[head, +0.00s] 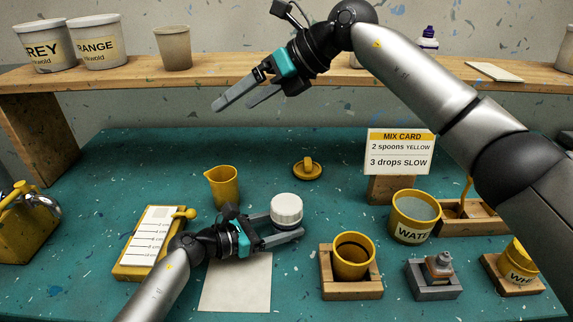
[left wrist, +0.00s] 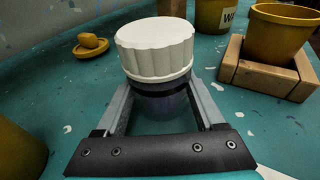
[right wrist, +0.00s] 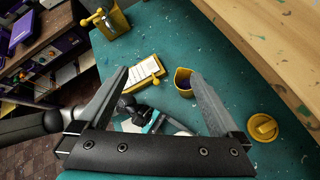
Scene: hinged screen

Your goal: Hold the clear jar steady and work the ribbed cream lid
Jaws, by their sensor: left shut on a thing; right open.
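The clear jar (left wrist: 160,103) stands on the teal table with the ribbed cream lid (head: 286,208) on top; the lid also shows large in the left wrist view (left wrist: 155,48). The jar looks upright, with a dark band just under the lid. My left gripper (head: 284,230) is shut around the jar's body below the lid, one finger on each side. The jar's lower part is mostly hidden by the gripper in the head view. My right gripper (head: 233,106) is open and empty, raised above the back left of the table, well away from the lid.
A yellow jug (head: 222,187) stands just behind my left gripper. A yellow knobbed lid (head: 307,169) lies behind the jar. A yellow pot (head: 353,254) in a wooden holder and a water pot (head: 414,216) stand to the right. A wooden shelf (head: 205,74) runs along the back.

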